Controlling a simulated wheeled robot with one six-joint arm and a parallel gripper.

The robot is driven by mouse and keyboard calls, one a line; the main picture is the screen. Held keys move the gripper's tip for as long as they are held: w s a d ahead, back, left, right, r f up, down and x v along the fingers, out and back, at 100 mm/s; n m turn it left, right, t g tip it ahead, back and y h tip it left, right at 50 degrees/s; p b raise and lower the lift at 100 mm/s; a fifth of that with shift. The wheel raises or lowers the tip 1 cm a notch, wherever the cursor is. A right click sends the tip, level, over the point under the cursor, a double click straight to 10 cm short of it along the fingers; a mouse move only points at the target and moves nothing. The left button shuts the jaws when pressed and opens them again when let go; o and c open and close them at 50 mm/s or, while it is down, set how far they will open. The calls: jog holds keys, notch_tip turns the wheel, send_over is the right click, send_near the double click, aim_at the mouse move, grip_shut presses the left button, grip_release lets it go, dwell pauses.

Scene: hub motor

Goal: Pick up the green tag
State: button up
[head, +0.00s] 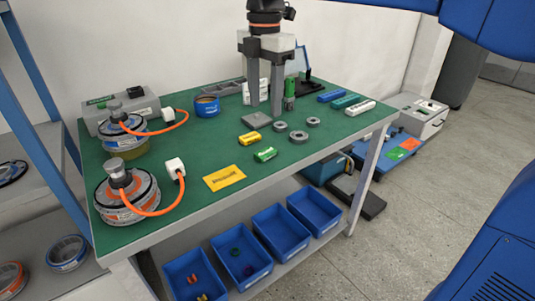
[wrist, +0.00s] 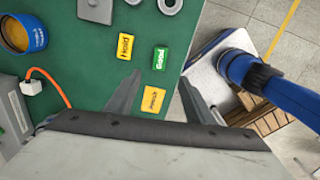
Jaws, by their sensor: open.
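The green tag (head: 265,155) is a small green block with white lettering, lying on the green table top near its front edge. In the wrist view the green tag (wrist: 160,58) reads "Good" and lies a little beyond my fingertips. My gripper (head: 265,108) points down over the middle of the table with two grey fingers apart and nothing between them. In the head view it is behind the tag. My open gripper also shows in the wrist view (wrist: 160,80).
A yellow "Hold" tag (wrist: 125,46) lies just left of the green tag. A yellow card (head: 224,178) lies closer to the front edge. Grey rings (head: 299,136) lie to the right. Hub motors with orange cables (head: 127,195) stand at left. Blue bins (head: 313,207) sit below.

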aim_at(266, 152)
notch_tip(266, 152, down, 13)
jog(key=shift+w+f, duration=0.1)
jog(key=shift+f, duration=0.1)
dwell(0.5)
jog(key=c, duration=1.1)
